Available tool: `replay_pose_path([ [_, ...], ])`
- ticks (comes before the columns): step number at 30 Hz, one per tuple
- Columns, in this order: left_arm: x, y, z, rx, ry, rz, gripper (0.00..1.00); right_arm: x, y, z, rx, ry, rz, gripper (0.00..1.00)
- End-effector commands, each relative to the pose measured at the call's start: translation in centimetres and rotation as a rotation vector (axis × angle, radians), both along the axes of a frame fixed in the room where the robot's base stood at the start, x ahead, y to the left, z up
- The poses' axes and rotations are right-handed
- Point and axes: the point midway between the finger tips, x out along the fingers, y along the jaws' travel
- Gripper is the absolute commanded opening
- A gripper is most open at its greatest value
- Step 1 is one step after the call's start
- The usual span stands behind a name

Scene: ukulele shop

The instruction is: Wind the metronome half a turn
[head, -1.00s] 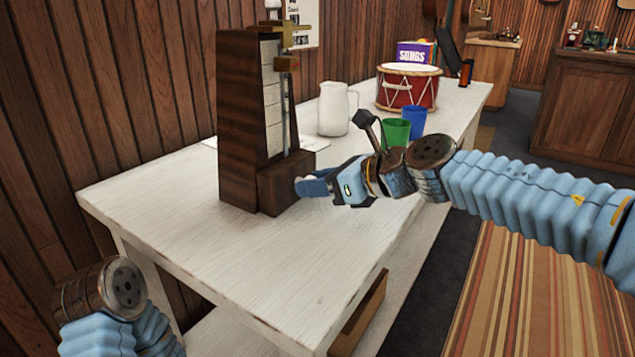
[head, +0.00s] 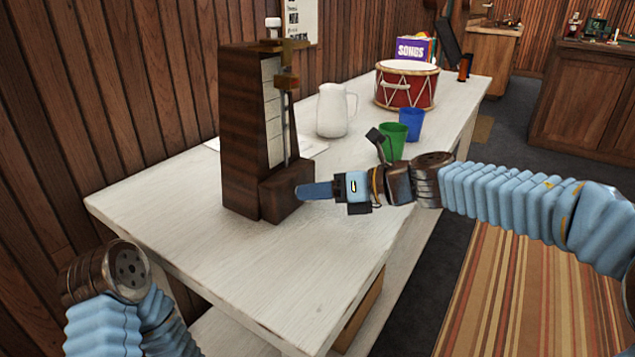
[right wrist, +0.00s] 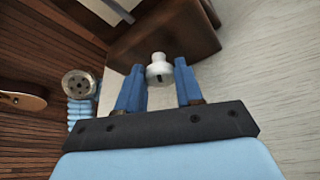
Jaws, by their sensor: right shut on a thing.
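The metronome (head: 245,135) is a tall dark wooden tower, upright on the white table, with a pale scale and a brass-coloured rod. A low wooden block (head: 285,188) juts from its foot. A pale winding key (right wrist: 159,70) sticks out of the dark wood in the right wrist view; my fingers hide it in the head view. My right gripper (head: 300,190) reaches the block from the right, its blue fingers either side of the key and shut on it; they also show in the right wrist view (right wrist: 160,76). Only part of my left arm shows, lower left; its fingers are out of sight.
On the white table (head: 230,275), a white pitcher (head: 332,112), green cup (head: 393,142), blue cup (head: 411,124) and red drum (head: 406,88) stand behind my right arm. A wooden wall is close on the left. The table's front is clear.

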Motion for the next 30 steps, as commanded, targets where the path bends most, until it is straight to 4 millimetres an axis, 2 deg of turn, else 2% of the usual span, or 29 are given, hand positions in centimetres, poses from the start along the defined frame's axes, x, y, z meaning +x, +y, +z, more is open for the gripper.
replay_pose_path([
  [7, 0.01, -0.03, 0.90, -0.001, 0.000, -0.001, 0.54, 0.09, -0.07, -0.01, 0.051, 0.078, 0.000, 0.05],
  [23, 0.00, -0.04, 1.00, -0.001, 0.000, -0.002, 0.54, 0.11, -0.10, -0.12, 0.066, 0.100, -0.002, 0.05],
  [24, 0.00, -0.04, 1.00, -0.001, 0.000, -0.002, 0.54, 0.11, -0.10, -0.12, 0.065, 0.099, -0.001, 0.40],
  [28, 0.00, -0.03, 1.00, -0.001, 0.000, -0.001, 0.54, 0.11, -0.08, -0.11, 0.066, 0.099, 0.000, 0.60],
  [30, -0.01, -0.04, 1.00, -0.001, 0.000, -0.002, 0.54, 0.11, -0.08, -0.11, 0.066, 0.099, 0.000, 0.60],
])
